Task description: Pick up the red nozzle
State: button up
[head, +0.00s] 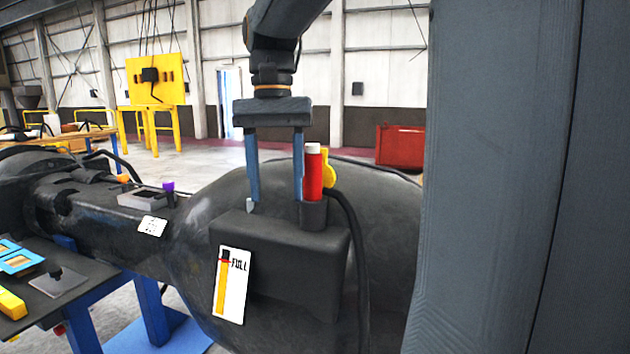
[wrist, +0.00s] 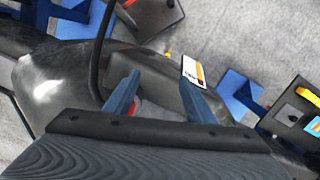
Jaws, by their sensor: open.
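The red nozzle (head: 314,178), a red upright cylinder with a white top, stands in a dark holder (head: 313,214) on a black box (head: 290,255) with a "FULL" label. A yellow part (head: 328,170) is at its right side. My gripper (head: 275,199) is open, pointing down above the box. In the head view its right finger is just left of the nozzle, and the nozzle is not seen between the fingers. In the wrist view my gripper (wrist: 160,77) shows both blue fingers; only a bit of red (wrist: 135,107) shows beside the left finger, the rest hidden.
A black hose (head: 358,260) curves down right of the nozzle. The box sits against a large dark casting (head: 390,210). A bench with a blue case (head: 20,263) and a yellow block (head: 11,303) is at the left. A red bin (head: 400,150) stands far behind.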

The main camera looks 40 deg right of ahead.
jog(key=d+r, duration=0.5)
jog(key=r, duration=0.6)
jog(key=n+t+b, duration=0.1)
jog(key=n, duration=0.1)
send_over(312, 174)
jog(key=w+d, duration=0.1)
jog(key=w, duration=0.1)
jog(key=f, duration=0.3)
jog(key=shift+d+f, duration=0.2)
jog(key=shift+f, duration=0.2)
jog(key=shift+s+a+f+p, duration=0.15)
jog(key=shift+f+p, duration=0.5)
jog(key=shift+f, duration=1.25)
jog(key=shift+s+f+p, duration=0.15)
jog(key=shift+f+p, duration=0.45)
jog(key=shift+f, duration=1.25)
jog(key=c, duration=1)
jog(key=shift+c, duration=0.2)
jog(key=shift+r, duration=0.15)
